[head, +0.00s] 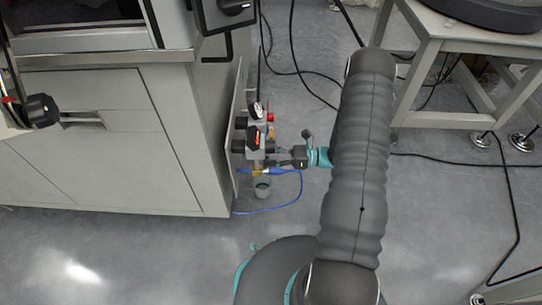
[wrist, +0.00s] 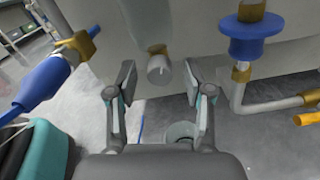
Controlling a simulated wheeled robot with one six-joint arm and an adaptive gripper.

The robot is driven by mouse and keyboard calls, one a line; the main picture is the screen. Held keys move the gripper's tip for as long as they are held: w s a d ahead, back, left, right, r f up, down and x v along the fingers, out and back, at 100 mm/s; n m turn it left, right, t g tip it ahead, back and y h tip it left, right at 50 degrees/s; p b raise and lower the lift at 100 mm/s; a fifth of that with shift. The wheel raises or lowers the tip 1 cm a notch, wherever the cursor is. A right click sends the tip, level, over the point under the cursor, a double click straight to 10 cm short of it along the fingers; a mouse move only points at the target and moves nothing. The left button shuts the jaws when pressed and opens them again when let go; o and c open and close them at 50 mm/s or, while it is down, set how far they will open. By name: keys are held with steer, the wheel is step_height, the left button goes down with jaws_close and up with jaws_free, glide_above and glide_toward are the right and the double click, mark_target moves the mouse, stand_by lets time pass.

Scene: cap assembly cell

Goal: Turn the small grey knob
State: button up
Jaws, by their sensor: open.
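The small grey knob (wrist: 158,72) hangs below a grey cylindrical body in the wrist view, with a pale mark on its face. My gripper (wrist: 158,84) is open, with one fingertip on each side of the knob and a visible gap on both sides. The fingers look apart from it. In the head view my gripper (head: 284,156) is at the panel on the cabinet's right side. I cannot make out the knob there among the small fittings.
A blue connector (wrist: 45,82) with brass end is at left in the wrist view. A blue round fitting (wrist: 257,34) with a bent pipe is at right. A grey cup (head: 262,188) stands below the panel (head: 238,125). A cabinet (head: 105,150) stands left; cables cross the floor.

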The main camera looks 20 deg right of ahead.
jaws_close()
steer(key=shift+n+b, duration=0.6)
steer(key=shift+n, duration=1.8)
jaws_free()
steer(key=shift+d, duration=0.1)
steer(key=v, duration=1.2)
